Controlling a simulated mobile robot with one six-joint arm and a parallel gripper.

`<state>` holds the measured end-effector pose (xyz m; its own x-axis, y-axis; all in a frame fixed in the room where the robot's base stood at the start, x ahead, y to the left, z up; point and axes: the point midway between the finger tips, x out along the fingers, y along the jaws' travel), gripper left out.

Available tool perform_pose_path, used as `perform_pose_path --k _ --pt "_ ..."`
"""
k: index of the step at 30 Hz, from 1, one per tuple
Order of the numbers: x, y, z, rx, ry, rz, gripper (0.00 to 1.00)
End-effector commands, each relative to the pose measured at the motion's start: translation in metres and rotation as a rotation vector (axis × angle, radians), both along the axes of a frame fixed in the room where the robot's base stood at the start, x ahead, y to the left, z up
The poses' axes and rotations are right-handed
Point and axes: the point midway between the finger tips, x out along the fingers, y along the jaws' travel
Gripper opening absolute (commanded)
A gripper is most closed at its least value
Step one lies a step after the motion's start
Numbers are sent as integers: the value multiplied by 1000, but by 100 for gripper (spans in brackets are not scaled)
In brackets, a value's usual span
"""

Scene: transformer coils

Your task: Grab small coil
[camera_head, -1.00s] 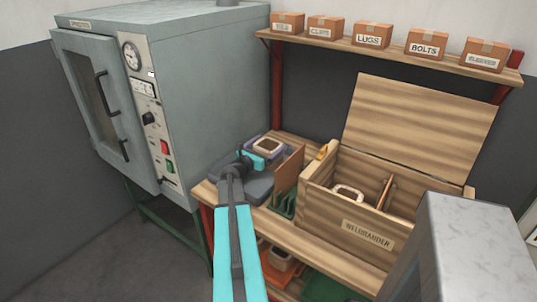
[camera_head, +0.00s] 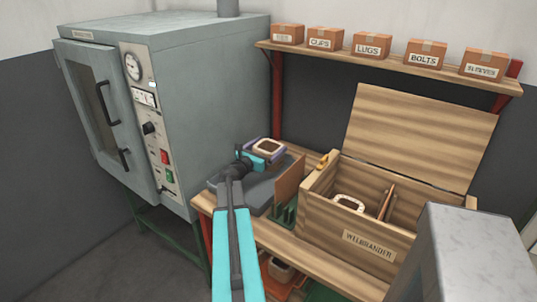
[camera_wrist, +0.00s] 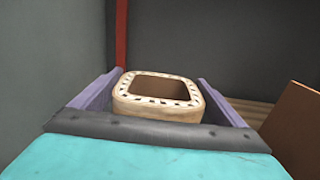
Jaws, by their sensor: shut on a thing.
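A small cream-and-tan coil (camera_head: 269,151), a rounded square ring with a dark opening, is held in my gripper (camera_head: 268,146) above the back left of the bench. In the wrist view the coil (camera_wrist: 155,109) sits upright between the two purple fingers of my gripper (camera_wrist: 160,88), one on each side. The gripper is shut on it. The coil's lower part is hidden behind the dark front edge of the gripper body. A second, larger-looking coil (camera_head: 348,202) lies inside the open wooden box (camera_head: 335,221).
The box's raised lid (camera_head: 418,138) stands behind it, with a brown upright panel (camera_head: 288,181) at its left. A grey oven (camera_head: 190,100) stands left. A shelf (camera_head: 390,66) with several labelled cartons hangs above. Another coil (camera_head: 281,269) is on the lower level.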

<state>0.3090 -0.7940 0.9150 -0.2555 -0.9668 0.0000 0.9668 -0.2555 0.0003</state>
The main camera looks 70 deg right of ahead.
Motion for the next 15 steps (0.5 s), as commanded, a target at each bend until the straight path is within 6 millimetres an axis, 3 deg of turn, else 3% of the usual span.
perform_pose_path --k 5,15 --pt "-1 0 29 -3 -1 -1 53" --pt "14 59 28 -1 0 1 53"
